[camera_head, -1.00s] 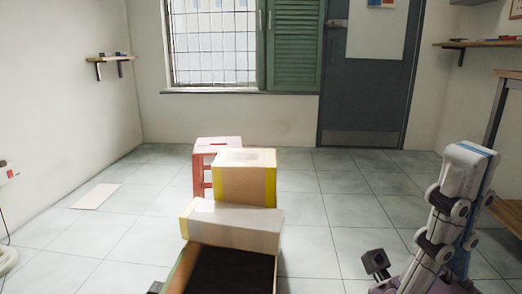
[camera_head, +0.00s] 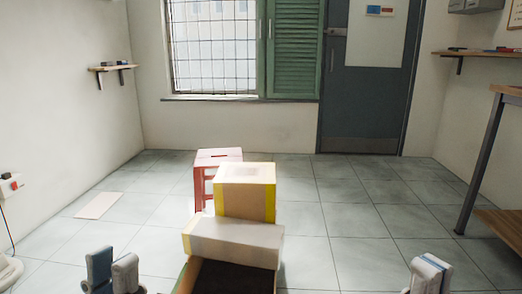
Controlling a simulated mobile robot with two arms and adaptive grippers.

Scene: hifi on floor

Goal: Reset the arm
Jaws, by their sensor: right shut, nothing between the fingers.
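Part of my right arm, white and blue-grey, shows at the bottom right edge of the head view. Parts of my left arm, blue and white, show at the bottom left edge. Both arms are low and cut off by the frame's bottom edge. Neither gripper can be made out in the head view, and I see nothing held.
An open box with a dark inside (camera_head: 228,277) and pale upper panel (camera_head: 235,240) stands in front at the centre. Behind it are a yellow-edged carton (camera_head: 245,188) and a red stool (camera_head: 218,157). A table leg (camera_head: 482,165) is at right.

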